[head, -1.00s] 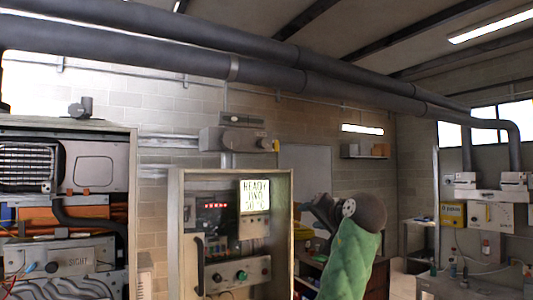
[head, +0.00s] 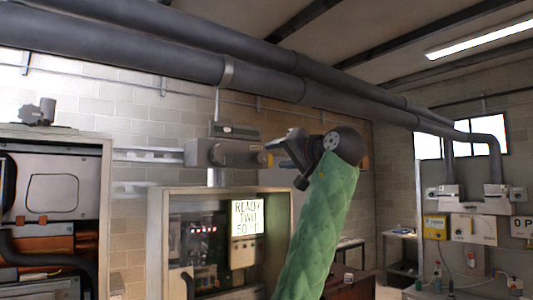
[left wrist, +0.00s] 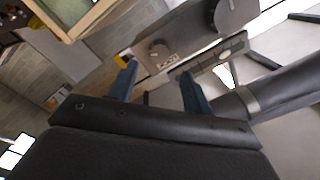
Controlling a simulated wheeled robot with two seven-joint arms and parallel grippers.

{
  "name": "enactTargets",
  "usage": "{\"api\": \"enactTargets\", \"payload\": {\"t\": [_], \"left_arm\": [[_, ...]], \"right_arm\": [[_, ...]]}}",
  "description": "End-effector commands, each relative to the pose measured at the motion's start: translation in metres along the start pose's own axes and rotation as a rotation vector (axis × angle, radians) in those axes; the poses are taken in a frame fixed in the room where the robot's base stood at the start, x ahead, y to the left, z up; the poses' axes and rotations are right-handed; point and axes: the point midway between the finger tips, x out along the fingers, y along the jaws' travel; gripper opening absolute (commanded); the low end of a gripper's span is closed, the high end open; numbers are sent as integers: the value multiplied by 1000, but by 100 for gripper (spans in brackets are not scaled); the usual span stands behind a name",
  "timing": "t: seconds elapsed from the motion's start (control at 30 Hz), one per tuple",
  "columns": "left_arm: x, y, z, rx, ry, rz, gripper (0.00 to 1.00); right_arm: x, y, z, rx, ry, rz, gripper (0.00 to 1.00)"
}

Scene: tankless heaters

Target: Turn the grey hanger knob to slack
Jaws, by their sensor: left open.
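A grey box (head: 200,153) is fixed to the wall below the big pipes. It bears a large round grey knob (head: 219,153), which also shows at the top of the left wrist view (left wrist: 229,14). A smaller grey knob (left wrist: 158,49) with a white label under it sits near the box's other end in that view. I cannot tell which is the hanger knob. My left gripper (head: 277,150) is at the box's right end in the head view. In the left wrist view its two blue-grey fingers (left wrist: 160,82) are apart and empty, below the smaller knob. My right gripper is not in view.
Dark pipes (head: 150,57) run overhead. Below the box stands an open cabinet (head: 158,230) with a lit sign reading READY TWO. An open heater unit (head: 55,140) is at the left. Several wall units (head: 472,229) are at the far right.

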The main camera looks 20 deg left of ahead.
Motion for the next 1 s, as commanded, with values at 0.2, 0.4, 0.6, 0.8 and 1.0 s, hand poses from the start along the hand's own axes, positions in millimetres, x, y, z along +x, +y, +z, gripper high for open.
{"api": "enactTargets", "payload": {"t": [0.2, 0.4, 0.6, 0.8, 1.0], "left_arm": [[32, -2, -2, 2, -3, 0, 49], [48, 0, -1, 0, -2, 0, 49], [52, 1, 1, 0, -1, 1, 49], [52, 1, 1, 0, -1, 1, 49], [52, 1, 1, 0, -1, 1, 10]], "right_arm": [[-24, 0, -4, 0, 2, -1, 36], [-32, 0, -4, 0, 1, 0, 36], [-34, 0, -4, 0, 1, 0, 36], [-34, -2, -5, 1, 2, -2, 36], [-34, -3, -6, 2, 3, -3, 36]]}}
